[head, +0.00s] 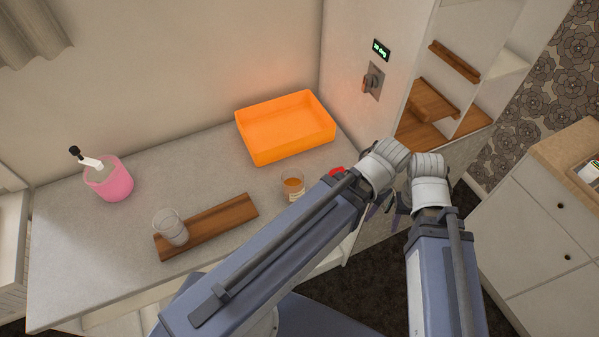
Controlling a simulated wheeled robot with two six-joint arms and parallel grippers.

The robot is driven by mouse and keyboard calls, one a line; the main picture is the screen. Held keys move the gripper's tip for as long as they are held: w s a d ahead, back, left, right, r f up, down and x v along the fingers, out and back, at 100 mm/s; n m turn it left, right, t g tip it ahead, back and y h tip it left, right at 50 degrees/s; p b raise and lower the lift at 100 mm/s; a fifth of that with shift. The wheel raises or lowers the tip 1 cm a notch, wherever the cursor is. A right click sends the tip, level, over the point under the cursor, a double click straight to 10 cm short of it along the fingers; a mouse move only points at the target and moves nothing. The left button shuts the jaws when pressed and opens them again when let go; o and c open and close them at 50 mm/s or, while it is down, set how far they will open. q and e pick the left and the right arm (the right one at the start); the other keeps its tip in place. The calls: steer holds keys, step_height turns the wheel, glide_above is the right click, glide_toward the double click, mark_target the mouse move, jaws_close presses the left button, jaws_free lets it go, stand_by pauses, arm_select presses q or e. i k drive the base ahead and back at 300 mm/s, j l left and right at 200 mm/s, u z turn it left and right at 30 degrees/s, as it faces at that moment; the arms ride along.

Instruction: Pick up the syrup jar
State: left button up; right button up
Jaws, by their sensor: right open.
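A small clear jar with amber content (292,186), which looks like the syrup jar, stands upright on the grey counter, in front of the orange tray and just left of my left forearm. Nothing holds it. My left arm reaches across from the lower left; its wrist is right of the jar and its gripper is hidden. My right arm comes up from the bottom right. My right gripper (391,203) is partly hidden behind the wrists; its dark fingers are open, right of the jar and apart from it.
An orange tray (253,148) sits at the back. A clear glass (170,228) stands on a wooden board (226,219). A pink pot (110,182) holding a utensil is at the left. A small red thing (337,171) is partly hidden by my left arm. Wooden shelves (431,101) are at the right.

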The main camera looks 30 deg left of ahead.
mark_target(292, 178)
steer(key=u, duration=1.5)
steer(key=k+j+u, duration=0.1)
steer(key=k, duration=0.4)
steer(key=k+j, duration=0.15)
steer(key=k, duration=0.35)
steer(key=u, duration=0.05)
